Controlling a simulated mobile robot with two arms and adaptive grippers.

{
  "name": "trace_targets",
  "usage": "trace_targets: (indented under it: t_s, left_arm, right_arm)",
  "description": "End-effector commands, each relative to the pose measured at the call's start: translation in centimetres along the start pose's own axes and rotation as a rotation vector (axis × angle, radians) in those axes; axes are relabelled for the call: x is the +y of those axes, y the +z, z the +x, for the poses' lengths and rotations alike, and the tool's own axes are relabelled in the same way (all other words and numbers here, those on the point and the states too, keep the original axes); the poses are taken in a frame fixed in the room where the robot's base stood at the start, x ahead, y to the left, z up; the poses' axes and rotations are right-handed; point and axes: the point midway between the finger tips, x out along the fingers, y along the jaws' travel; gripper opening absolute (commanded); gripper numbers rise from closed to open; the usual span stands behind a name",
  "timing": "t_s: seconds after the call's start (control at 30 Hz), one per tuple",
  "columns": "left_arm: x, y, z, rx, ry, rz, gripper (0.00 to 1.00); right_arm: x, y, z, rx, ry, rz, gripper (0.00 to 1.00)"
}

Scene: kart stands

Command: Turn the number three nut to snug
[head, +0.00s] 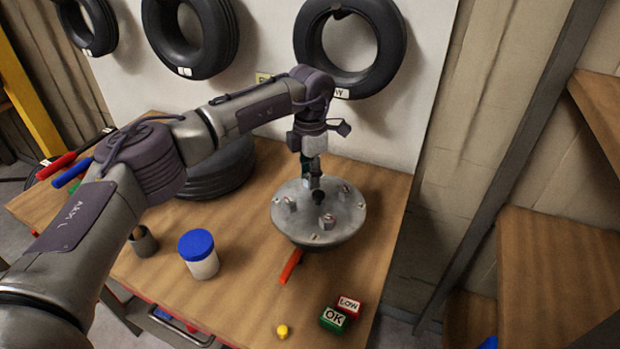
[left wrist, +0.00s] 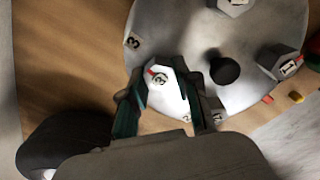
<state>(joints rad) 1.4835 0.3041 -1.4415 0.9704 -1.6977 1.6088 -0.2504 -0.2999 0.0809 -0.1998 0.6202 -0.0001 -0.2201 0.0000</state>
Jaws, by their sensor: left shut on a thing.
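A round grey metal hub (head: 288,228) with several nuts and a dark centre post stands on the wooden table. The number three nut (left wrist: 172,92) is pale, with a "3" label and a red mark on its top. My left gripper (head: 315,174) reaches down from above at the far side of the hub. In the left wrist view its fingers (left wrist: 168,108) are shut on the number three nut, one on each side. A nut labelled "1" (left wrist: 281,62) is at the right. My right gripper is not in view.
A blue-lidded jar (head: 199,258) and a grey cup (head: 144,242) stand left of the hub. A red-orange stick (head: 290,267), a green OK block (head: 332,320), a red LOW block (head: 349,306) and a yellow piece (head: 283,331) lie in front. A tyre (head: 222,172) lies behind my arm.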

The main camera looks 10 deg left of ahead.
Motion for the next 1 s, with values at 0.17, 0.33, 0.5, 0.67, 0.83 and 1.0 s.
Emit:
trace_targets:
  t_s: [0.17, 0.33, 0.5, 0.67, 0.83, 1.0]
  left_arm:
    - [0.1, 0.0, 0.1, -0.002, 0.002, 0.165, 0.00]
    - [0.1, 0.0, 0.0, -0.002, 0.002, 0.327, 0.00]
    - [0.1, 0.0, 0.0, -0.001, 0.003, 0.488, 0.00]
    - [0.1, 0.0, 0.0, -0.002, 0.002, 0.640, 0.00]
    - [0.1, 0.0, -0.1, -0.002, 0.002, 0.801, 0.00]
    - [0.1, 0.1, -0.1, -0.002, 0.002, 0.963, 0.00]
  right_arm:
    - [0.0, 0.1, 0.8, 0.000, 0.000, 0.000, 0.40]
    - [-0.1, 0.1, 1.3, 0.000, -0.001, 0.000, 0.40]
    - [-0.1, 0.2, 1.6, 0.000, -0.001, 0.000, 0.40]
    - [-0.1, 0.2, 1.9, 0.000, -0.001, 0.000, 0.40]
    - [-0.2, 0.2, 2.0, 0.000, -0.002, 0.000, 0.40]
    - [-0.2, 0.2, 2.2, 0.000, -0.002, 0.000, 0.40]
